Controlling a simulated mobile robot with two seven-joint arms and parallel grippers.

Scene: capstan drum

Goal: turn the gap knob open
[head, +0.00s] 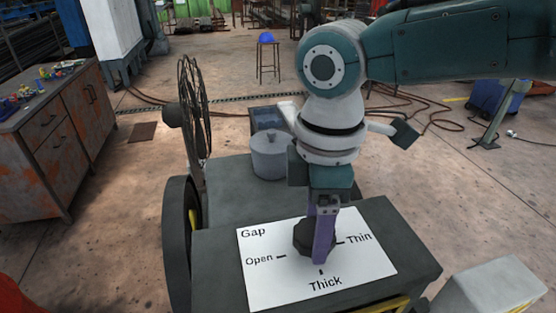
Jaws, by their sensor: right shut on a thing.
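The gap knob (303,239) is a dark, many-sided knob on a white panel (269,289) marked Gap, with Open at left, Thick at the bottom and Thin at right. My right gripper (319,240) comes down from above with its purple fingers and is shut on the knob. The near finger hides part of the knob, and I cannot tell which mark the knob points at. My left gripper is not in view.
The panel lies on a dark grey machine top (411,254). Behind it stand a grey lidded pot (269,158) and a wire fan (194,105). A rusty cabinet (62,125) is at left. A pale box (490,289) is at the lower right.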

